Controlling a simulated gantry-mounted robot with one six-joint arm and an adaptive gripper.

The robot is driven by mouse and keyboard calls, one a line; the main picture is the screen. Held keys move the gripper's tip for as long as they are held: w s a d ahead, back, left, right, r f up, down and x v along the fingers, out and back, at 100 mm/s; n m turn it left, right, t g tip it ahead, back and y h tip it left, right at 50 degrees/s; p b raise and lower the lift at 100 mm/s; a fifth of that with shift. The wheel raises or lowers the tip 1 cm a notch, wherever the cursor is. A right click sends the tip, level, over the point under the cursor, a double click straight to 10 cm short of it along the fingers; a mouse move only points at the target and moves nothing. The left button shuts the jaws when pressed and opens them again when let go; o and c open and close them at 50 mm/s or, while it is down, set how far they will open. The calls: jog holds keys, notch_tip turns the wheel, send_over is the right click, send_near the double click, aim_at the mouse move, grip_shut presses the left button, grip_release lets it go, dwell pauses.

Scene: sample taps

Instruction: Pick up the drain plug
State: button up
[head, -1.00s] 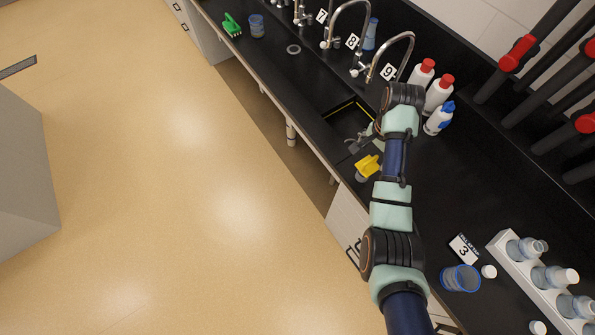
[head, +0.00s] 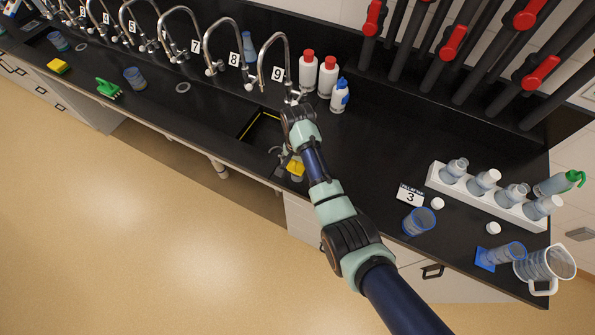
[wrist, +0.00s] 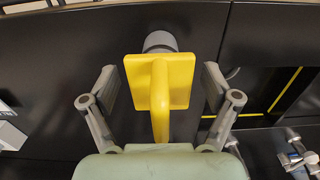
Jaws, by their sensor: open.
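The drain plug (wrist: 161,82) shows in the wrist view as a yellow square plate with a yellow bar handle and a grey round body (wrist: 160,41) beyond it. My gripper (wrist: 160,80) is open, with one grey finger on each side of the plug and a gap to each. In the head view the plug's yellow part (head: 296,169) shows on the black counter beside the sink (head: 247,127), partly behind my wrist. Its contact with the counter is hidden there.
A curved tap marked 9 (head: 265,50) stands behind the sink. Two red-capped white bottles (head: 327,76) and a blue-topped bottle (head: 340,97) stand right of it. A bottle rack (head: 438,182) and blue-rimmed beaker (head: 418,222) are further right. Counter between is clear.

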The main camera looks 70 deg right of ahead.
jog(key=c, duration=1.5)
jog(key=shift+r, duration=0.1)
notch_tip(320, 180, up, 12)
jog(key=p, duration=0.3)
jog(key=shift+r, duration=0.15)
notch_tip(320, 180, up, 8)
jog(key=p, duration=0.8)
